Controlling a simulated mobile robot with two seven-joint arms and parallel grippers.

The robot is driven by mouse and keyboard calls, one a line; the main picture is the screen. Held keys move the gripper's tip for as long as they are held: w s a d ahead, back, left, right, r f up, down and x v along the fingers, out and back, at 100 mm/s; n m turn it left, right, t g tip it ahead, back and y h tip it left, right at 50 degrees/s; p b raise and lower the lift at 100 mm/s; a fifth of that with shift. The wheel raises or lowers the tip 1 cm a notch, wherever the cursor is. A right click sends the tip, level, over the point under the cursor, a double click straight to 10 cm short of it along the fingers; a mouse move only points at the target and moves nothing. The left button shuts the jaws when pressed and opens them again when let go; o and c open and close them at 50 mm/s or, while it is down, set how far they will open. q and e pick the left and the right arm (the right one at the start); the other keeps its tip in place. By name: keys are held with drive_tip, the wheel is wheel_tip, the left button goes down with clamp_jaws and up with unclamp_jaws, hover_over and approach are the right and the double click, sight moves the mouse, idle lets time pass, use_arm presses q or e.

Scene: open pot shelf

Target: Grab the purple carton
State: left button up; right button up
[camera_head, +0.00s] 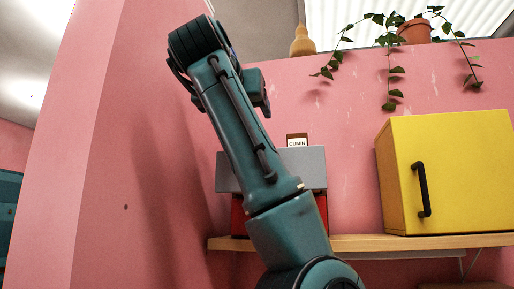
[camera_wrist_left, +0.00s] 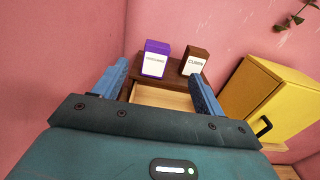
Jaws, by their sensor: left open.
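The purple carton (camera_wrist_left: 154,61) with a white label stands upright in the left wrist view, on a dark brown top behind an open drawer. My left gripper (camera_wrist_left: 160,72) is open, its two blue fingers reaching toward the carton, one on each side in the picture. Nothing is held, and I cannot tell how far the fingertips are from the carton. In the head view my left arm covers the place where the purple carton stands, and its fingers do not show. My right gripper is not in view.
A brown cumin carton (camera_wrist_left: 194,60) stands just right of the purple one; it also shows in the head view (camera_head: 297,140). The open drawer (camera_wrist_left: 160,97) has a grey front (camera_head: 309,165). A yellow cabinet (camera_head: 455,175) stands right on the wooden shelf (camera_head: 365,243). A trailing plant (camera_head: 415,32) hangs above.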

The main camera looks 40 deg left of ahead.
use_arm(q)
drive_tip(key=p+x, duration=0.3)
drive_tip(key=x, duration=0.8)
drive_tip(key=shift+a+p, duration=0.2)
drive_tip(key=shift+p, duration=0.1)
drive_tip(key=shift+w+a+f, duration=0.1)
drive_tip(key=shift+w+a, duration=0.05)
drive_tip(key=shift+w, duration=0.15)
drive_tip(key=shift+s, duration=0.1)
drive_tip(key=shift+c, duration=0.4)
drive_tip(key=c, duration=1)
